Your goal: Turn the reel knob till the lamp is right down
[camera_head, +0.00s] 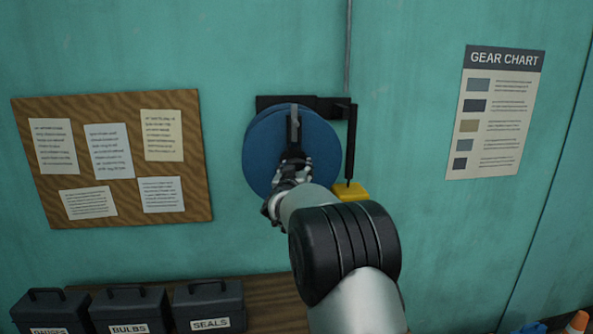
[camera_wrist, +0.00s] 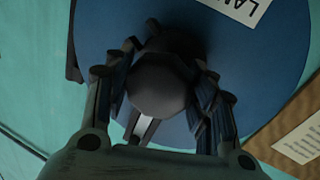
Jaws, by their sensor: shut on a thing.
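The blue round reel (camera_head: 262,150) is mounted on the teal wall, in the middle of the head view. In the wrist view its blue face (camera_wrist: 105,25) fills much of the picture. The dark rounded knob (camera_wrist: 158,85) stands out from that face. My gripper (camera_wrist: 167,62) is shut on the knob, with fingers on both sides of it. In the head view my gripper (camera_head: 293,162) reaches the reel's front, and the knob is hard to make out there. I cannot make out a lamp for certain in either view.
A black bracket (camera_head: 325,105) holds the reel, with a yellow piece (camera_head: 351,190) at lower right, partly behind my arm. A corkboard (camera_head: 110,215) hangs left and a gear chart (camera_head: 494,112) right. Dark bins, one a seals bin (camera_head: 208,300), stand below left.

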